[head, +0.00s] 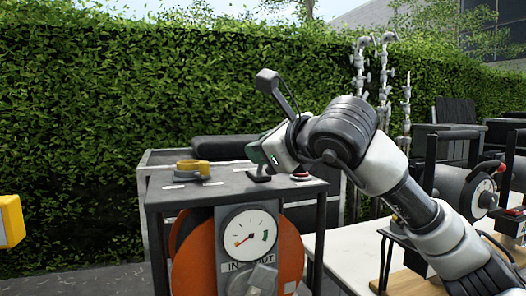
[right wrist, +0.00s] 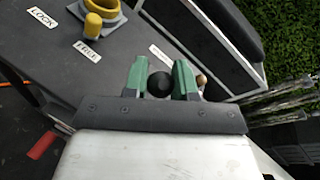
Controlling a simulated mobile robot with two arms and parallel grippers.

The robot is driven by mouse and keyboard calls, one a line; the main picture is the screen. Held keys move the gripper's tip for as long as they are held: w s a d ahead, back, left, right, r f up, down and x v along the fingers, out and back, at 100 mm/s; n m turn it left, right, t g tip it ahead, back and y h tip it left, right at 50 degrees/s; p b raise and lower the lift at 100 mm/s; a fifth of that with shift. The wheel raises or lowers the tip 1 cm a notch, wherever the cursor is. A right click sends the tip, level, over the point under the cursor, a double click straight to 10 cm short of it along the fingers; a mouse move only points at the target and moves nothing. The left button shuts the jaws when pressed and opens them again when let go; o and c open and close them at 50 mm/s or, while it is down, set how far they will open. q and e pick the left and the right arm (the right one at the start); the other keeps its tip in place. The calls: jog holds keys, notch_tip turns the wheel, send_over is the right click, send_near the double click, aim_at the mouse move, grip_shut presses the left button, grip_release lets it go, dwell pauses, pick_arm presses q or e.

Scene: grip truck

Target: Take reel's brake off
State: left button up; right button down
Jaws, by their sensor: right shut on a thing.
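The orange reel (head: 190,258) sits under a dark-topped stand (head: 225,186). My right gripper (head: 262,154) is over the right part of the stand top. In the right wrist view its green fingers (right wrist: 160,66) are shut on a round black knob (right wrist: 160,84). A small black foot (head: 259,178) shows below the gripper in the head view; how it joins the knob is hidden. A yellow fitting on a grey base (head: 190,166) stands on the left of the top. In the right wrist view, this yellow fitting (right wrist: 101,16) has LOCK and FREE labels beside it. My left gripper is out of view.
A dial gauge (head: 249,234) and a grey handle (head: 260,279) marked IN and OUT are on the stand's front. A red button (head: 300,176) is right of the gripper. A grey drum (head: 475,190) stands at right, a yellow box (head: 10,221) at far left. A hedge is behind.

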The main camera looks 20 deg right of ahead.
dwell(0.3)
jog(key=c, duration=0.9)
grip_release()
jog(key=shift+s, duration=0.1)
jog(key=shift+s+d+r, duration=0.1)
jog(key=shift+s+d, duration=0.05)
jog(key=shift+s, duration=0.1)
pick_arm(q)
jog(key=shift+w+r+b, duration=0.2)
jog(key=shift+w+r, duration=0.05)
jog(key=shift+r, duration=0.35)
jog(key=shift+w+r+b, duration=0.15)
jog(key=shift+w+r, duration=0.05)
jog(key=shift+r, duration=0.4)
pick_arm(e)
jog(key=v, duration=1)
jog(key=shift+s, duration=0.1)
